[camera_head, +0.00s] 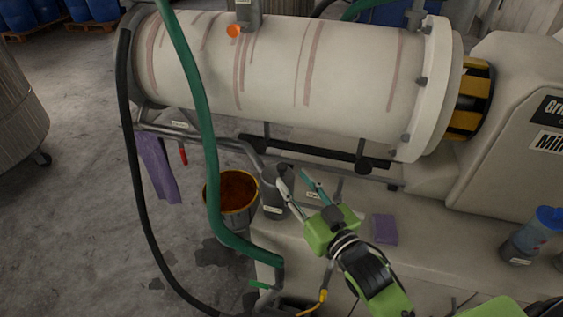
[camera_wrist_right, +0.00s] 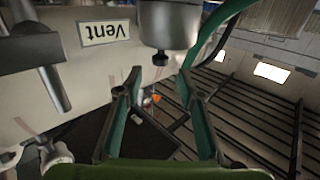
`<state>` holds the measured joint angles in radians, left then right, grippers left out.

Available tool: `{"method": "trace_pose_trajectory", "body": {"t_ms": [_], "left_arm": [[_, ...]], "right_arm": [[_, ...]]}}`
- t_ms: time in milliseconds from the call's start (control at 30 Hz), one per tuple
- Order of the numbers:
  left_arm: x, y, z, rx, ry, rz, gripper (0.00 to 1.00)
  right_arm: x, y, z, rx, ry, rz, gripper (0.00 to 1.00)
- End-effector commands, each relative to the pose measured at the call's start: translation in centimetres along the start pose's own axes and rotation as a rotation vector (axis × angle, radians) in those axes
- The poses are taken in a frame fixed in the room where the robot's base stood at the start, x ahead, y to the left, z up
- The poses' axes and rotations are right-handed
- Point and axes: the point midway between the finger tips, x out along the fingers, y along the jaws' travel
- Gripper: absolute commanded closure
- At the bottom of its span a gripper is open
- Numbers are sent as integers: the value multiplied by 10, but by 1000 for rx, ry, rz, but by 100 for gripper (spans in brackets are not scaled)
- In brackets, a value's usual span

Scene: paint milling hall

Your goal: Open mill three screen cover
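A mill with a white horizontal cylinder (camera_head: 270,70), streaked reddish brown, fills the upper part of the head view. A pale bolted flange (camera_head: 425,90) closes its right end, beside a yellow-black striped guard (camera_head: 470,97). I cannot tell which part is the screen cover, and the mill's number is not readable. My right gripper (camera_head: 292,178) is open and empty below the cylinder, its fingers pointing up-left near a grey cup-like part (camera_head: 276,192). In the right wrist view the open fingers (camera_wrist_right: 160,75) sit below a grey round fitting (camera_wrist_right: 168,25), apart from it. My left gripper is out of view.
A green hose (camera_head: 205,130) and a black hose (camera_head: 133,180) hang at the left. A bucket with orange-brown contents (camera_head: 231,192) stands on the floor. A purple cloth (camera_head: 383,229) and a blue-topped bottle (camera_head: 530,235) are on the mill base. A Vent label (camera_wrist_right: 104,32) shows upside down.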

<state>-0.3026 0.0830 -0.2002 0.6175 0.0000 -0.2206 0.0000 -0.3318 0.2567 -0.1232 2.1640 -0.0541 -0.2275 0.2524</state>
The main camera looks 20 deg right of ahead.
Motion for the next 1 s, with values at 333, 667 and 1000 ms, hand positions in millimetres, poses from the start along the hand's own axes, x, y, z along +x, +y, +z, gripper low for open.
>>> {"method": "trace_pose_trajectory", "body": {"t_ms": [333,667,1000], "left_arm": [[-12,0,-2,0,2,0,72],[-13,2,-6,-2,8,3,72],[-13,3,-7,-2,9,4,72]], "right_arm": [[57,0,-2,0,1,0,65],[71,0,0,0,-1,0,65],[71,0,0,0,0,0,100]]}}
